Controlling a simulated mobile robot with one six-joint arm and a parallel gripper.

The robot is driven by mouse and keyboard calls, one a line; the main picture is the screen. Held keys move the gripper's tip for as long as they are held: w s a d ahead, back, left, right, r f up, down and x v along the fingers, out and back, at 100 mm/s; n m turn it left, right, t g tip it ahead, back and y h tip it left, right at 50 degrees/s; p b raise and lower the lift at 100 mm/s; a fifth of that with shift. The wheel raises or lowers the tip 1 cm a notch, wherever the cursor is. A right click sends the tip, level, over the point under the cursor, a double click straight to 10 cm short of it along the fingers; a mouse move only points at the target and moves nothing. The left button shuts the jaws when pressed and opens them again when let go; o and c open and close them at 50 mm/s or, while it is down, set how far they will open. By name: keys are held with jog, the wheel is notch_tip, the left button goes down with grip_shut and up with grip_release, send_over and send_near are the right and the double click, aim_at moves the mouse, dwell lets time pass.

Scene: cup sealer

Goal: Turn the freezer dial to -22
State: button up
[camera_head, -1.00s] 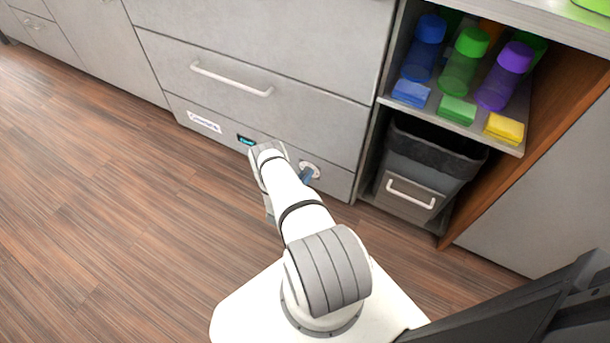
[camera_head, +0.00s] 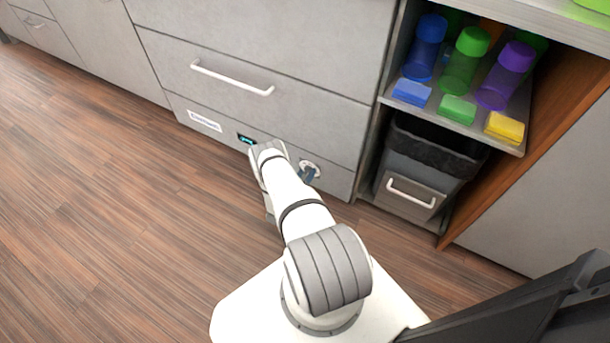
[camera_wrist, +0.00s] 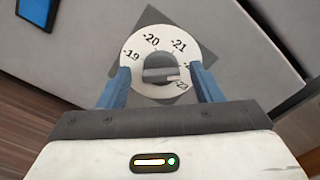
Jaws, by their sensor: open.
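The freezer dial (camera_wrist: 150,48) is a round white disc on a dark square plate, with -19, -20, -21 and -23 readable. The label between -21 and -23 is partly hidden. Its grey centre knob (camera_wrist: 159,66) carries a pale mark on the right, toward the partly hidden label and -23. My gripper (camera_wrist: 161,84) is open, with one blue finger on each side of the dial. I cannot tell whether the fingers touch it. In the head view the dial (camera_head: 314,166) is low on the cabinet front, partly covered by the gripper.
A small lit display (camera_head: 246,139) sits left of the dial, with a white label (camera_head: 205,122) further left. A drawer handle (camera_head: 232,78) is above. A grey bin (camera_head: 408,192) stands in the open shelf at right. The wooden floor at left is clear.

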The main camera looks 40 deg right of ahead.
jog(key=p+v, duration=0.2)
jog(key=v, duration=0.6)
jog(key=shift+d, duration=0.1)
dwell(0.3)
